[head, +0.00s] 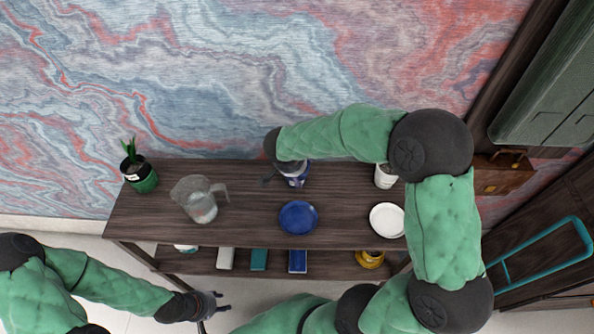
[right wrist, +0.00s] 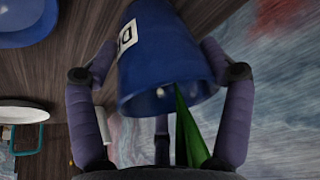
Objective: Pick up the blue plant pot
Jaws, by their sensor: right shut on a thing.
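The blue plant pot (right wrist: 165,60) with a white label and a green leaf (right wrist: 190,130) fills the middle of the right wrist view. My right gripper (right wrist: 160,74) has its fingers closed on both sides of it. In the head view the pot (head: 297,179) shows at the back of the desk (head: 250,232), partly covered by my right arm. I cannot tell whether it touches the desktop. My left gripper (head: 221,301) is open and empty, in front of the desk and away from the pot.
A green potted plant (head: 143,180) stands at the back left, with a glass pitcher (head: 197,203) near it. A blue plate (head: 299,217), a white plate (head: 387,220) and a white pot (head: 385,178) are to the right. Several items, including a yellow one (head: 370,260), sit on the lower shelf.

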